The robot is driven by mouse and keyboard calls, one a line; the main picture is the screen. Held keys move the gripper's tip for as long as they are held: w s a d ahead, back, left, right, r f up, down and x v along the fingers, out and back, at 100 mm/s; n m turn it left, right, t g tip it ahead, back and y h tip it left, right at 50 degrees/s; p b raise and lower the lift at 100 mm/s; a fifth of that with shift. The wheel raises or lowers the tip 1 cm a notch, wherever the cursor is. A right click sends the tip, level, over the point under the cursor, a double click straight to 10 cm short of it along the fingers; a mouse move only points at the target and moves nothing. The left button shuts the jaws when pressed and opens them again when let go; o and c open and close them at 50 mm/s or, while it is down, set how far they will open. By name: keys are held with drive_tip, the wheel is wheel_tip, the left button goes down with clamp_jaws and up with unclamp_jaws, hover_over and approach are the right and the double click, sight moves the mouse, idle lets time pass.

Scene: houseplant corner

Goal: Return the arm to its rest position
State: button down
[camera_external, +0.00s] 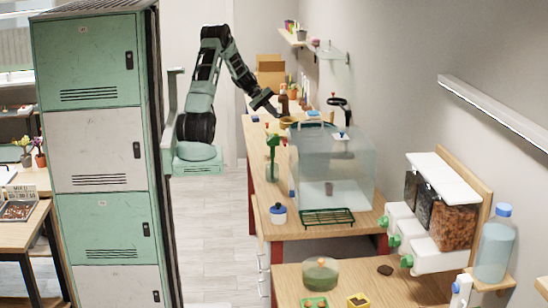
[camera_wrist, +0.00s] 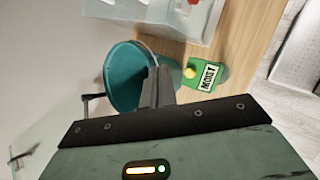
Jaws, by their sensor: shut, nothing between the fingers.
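My arm rises from its base at the left, bends at the top and reaches down to the right over the far end of the wooden bench (camera_external: 262,190). My gripper (camera_external: 278,114) is at the end of it, near small things at the back of the bench. In the wrist view, my gripper (camera_wrist: 160,78) shows dark fingers that are together, with nothing between them. A teal bucket (camera_wrist: 120,70) with a wire handle is beyond the fingers, partly hidden by them. A green item labelled "MOIST" (camera_wrist: 207,76) is right of them.
A large glass tank (camera_external: 335,175) stands on the bench, right of and nearer than my gripper. Green and white lockers (camera_external: 95,150) stand left of my base. Shelves (camera_external: 318,45) hang on the wall behind. Open floor (camera_external: 215,235) lies between the lockers and the bench.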

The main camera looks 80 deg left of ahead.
drive_tip(key=shift+r, duration=0.45)
drive_tip(key=s+d+f+m+g+y+b, duration=0.2)
drive_tip(key=s+d+m, duration=0.5)
drive_tip(key=d, duration=0.4)
drive_tip(key=s+d+f+m+g+y+b, duration=0.2)
drive_tip(key=s+d+m+g, duration=0.4)
drive_tip(key=d, duration=0.5)
drive_tip(key=s+f+m+b, duration=0.1)
drive_tip(key=s+b, duration=0.1)
drive_tip(key=shift+s+d+b, duration=0.15)
drive_tip(key=shift+d+b, duration=0.25)
drive_tip(key=shift+r, duration=0.1)
